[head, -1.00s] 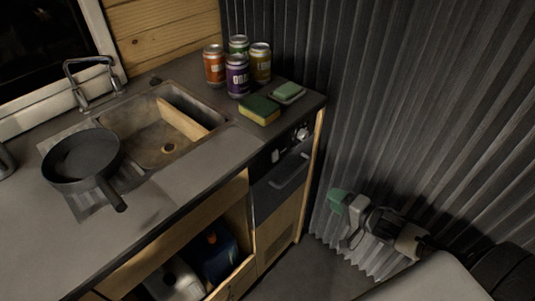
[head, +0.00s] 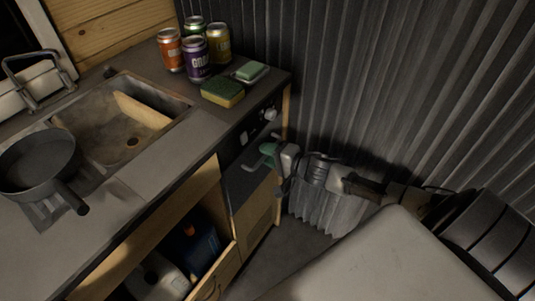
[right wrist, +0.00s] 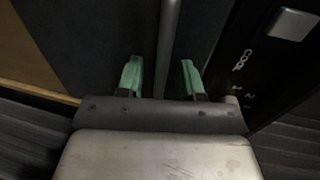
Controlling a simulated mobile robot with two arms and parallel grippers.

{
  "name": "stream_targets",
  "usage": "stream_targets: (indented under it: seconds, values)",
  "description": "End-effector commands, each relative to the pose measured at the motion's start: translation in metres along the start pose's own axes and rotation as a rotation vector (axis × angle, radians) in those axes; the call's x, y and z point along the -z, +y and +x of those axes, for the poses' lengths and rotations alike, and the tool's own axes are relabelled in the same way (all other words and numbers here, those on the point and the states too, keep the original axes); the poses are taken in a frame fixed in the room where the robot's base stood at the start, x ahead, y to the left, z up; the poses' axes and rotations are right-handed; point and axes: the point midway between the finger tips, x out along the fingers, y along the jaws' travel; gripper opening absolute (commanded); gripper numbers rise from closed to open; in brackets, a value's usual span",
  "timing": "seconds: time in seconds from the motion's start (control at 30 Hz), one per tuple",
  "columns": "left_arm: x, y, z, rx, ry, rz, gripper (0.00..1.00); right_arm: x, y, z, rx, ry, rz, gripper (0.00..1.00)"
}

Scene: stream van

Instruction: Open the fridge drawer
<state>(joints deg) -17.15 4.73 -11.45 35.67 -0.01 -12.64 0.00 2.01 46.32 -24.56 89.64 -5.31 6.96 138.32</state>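The fridge drawer (head: 247,192) has a dark front in the cabinet below the counter's right end and looks shut. Its grey bar handle (right wrist: 169,45) shows in the right wrist view, running from the top edge down toward the space between my fingers. My right gripper (right wrist: 160,72) is open, with one green fingertip on each side of the handle's line. Whether the fingers touch the handle I cannot tell. In the head view my right gripper (head: 270,156) is in front of the drawer front and partly covers the handle. My left gripper is not in view.
A wooden drawer (head: 222,272) left of the fridge stands open, with a blue container (head: 203,246) inside. Above, the counter (head: 172,158) holds several cans, a sponge (head: 223,92) and a pan (head: 38,163). A corrugated wall (head: 400,90) rises close on the right.

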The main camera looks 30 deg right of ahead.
Motion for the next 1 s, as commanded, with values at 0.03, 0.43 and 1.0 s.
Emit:
stream_targets:
  seconds: [0.03,0.43,1.0]
  values:
    - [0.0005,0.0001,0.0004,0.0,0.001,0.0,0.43,-0.0003,-0.0003,0.0028,0.001,0.0,0.0,0.37]
    - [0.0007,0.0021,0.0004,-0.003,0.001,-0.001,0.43,-0.0003,0.0,0.0046,0.0,0.0,0.001,0.24]
    - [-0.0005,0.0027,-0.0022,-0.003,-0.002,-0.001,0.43,-0.0004,0.0004,0.0006,-0.002,-0.001,0.0,0.0]
